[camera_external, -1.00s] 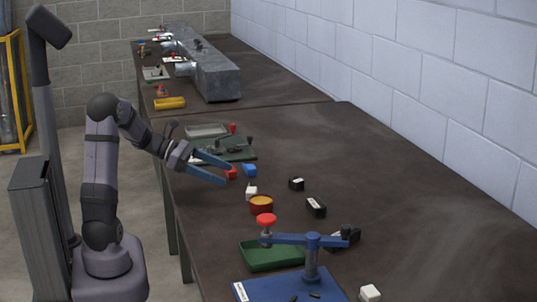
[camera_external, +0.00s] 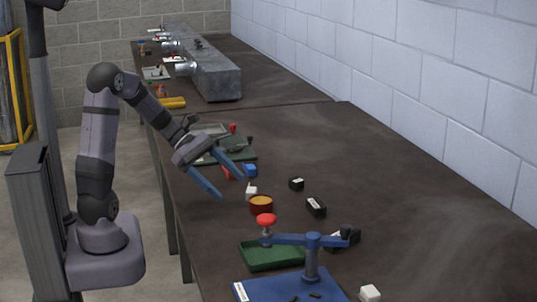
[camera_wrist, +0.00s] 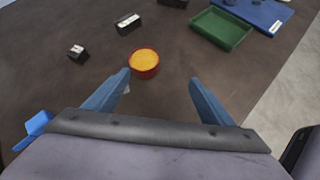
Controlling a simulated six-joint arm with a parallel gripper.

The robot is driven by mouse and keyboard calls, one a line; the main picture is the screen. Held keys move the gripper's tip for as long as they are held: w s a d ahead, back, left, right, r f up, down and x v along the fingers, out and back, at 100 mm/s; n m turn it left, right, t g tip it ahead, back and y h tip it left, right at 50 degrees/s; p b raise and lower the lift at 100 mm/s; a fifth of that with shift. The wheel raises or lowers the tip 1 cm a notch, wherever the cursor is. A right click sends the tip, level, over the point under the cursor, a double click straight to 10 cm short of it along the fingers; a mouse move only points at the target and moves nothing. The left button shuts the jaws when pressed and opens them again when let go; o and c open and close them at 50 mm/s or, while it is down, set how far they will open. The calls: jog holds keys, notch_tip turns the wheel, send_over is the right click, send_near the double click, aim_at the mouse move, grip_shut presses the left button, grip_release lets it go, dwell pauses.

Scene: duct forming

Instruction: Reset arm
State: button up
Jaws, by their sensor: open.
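My gripper (camera_external: 233,187) hangs over the left edge of the near dark table (camera_external: 400,200), with its two blue fingers spread apart and nothing between them. In the wrist view my gripper (camera_wrist: 160,95) is also open and empty. A red round container with orange contents (camera_external: 261,204) stands on the table just beyond the fingertips; it also shows in the wrist view (camera_wrist: 145,63). A small white block (camera_external: 251,190) and a blue block (camera_external: 250,170) lie beside the fingers. A red piece (camera_external: 228,172) is partly hidden behind them.
A green tray (camera_external: 270,256) and a blue press fixture with a red knob (camera_external: 312,262) stand at the near end. Black blocks (camera_external: 316,207) and (camera_external: 296,184) lie mid-table. A green fixture (camera_external: 235,150) is behind my gripper. The table's right side is clear.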

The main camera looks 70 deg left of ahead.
jog(key=s+d+r+m+g+y+p, duration=0.1)
jog(key=s+d+r+m+g+p, duration=0.55)
jog(key=d+m+p, duration=0.5)
jog(key=s+d+r+m+g+y+p, duration=0.1)
jog(key=s+r+m+y+p, duration=0.2)
jog(key=r+m+p, duration=0.4)
jog(key=s+d+r+m+y+p, duration=0.2)
jog(key=s+r+m+y+p, duration=0.15)
jog(key=m+p, duration=0.4)
jog(key=shift+h, duration=0.35)
jog(key=f+b, duration=0.4)
jog(key=shift+w+a+f, duration=0.1)
jog(key=shift+w+f, duration=0.1)
jog(key=shift+f, duration=0.15)
